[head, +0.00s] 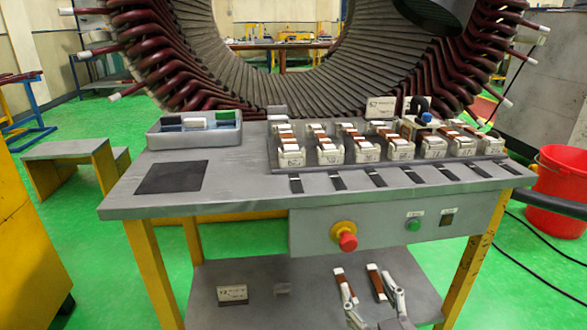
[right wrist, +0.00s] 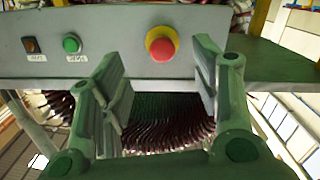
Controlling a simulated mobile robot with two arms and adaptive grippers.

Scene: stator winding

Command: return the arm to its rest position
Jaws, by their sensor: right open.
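My right gripper (head: 368,286) is at the front of the table, low in the head view, below the red button and in front of the lower shelf. Its two fingers are spread apart with nothing between them. In the right wrist view the open fingers (right wrist: 160,85) point toward the table's front panel, which appears upside down. My left gripper is not in view.
The grey table (head: 240,185) holds a rack of labelled blocks (head: 400,150), a tray (head: 190,140) and a black pad (head: 172,177). A red button (head: 347,242) juts from its front. Brown strips (head: 376,281) show near the gripper. A large stator (head: 230,60) stands behind.

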